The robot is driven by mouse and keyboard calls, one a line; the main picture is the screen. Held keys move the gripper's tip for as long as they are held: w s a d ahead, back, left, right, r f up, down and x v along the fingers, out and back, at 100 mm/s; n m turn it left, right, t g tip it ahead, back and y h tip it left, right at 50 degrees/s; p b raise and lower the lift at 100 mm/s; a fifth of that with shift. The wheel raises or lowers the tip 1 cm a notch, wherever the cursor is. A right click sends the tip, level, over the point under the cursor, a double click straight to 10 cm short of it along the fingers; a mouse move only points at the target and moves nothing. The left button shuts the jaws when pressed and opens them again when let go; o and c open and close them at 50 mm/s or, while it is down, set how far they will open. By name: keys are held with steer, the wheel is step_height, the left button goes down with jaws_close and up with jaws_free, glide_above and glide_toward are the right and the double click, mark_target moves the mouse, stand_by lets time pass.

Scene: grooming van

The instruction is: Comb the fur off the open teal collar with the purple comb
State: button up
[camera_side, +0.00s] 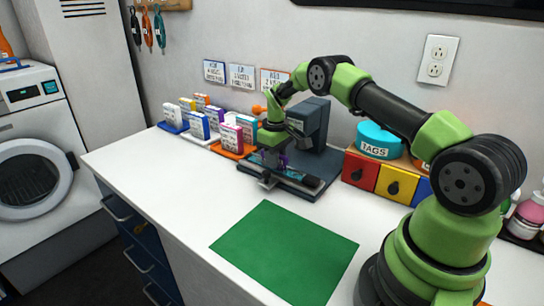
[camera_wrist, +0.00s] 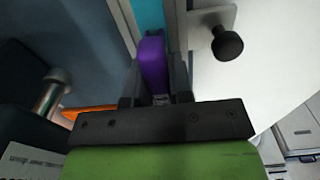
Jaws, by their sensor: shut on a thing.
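My gripper (camera_side: 274,160) is low over the dark machine at the back of the white counter. It is shut on the purple comb (camera_wrist: 152,66), which stands between the two fingers in the wrist view. In the side view only a small purple patch of it shows beside the fingers. The teal collar (camera_side: 293,176) appears as a narrow strip on the machine's bed, right under the gripper. In the wrist view a teal strip (camera_wrist: 149,14) shows just beyond the comb. I cannot tell whether the comb touches it, and I cannot make out any fur.
The dark machine (camera_side: 312,122) has an upright block behind its bed. Colourful boxes (camera_side: 231,137) stand in trays to its left. Drawers (camera_side: 391,182) and a teal "TAGS" tin (camera_side: 376,140) stand to its right. A green mat (camera_side: 284,250) lies bare in front.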

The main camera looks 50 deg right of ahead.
steer(key=shift+s, duration=1.1)
steer(key=shift+w, duration=1.25)
steer(key=shift+r, duration=3.5)
steer(key=shift+a, duration=0.1)
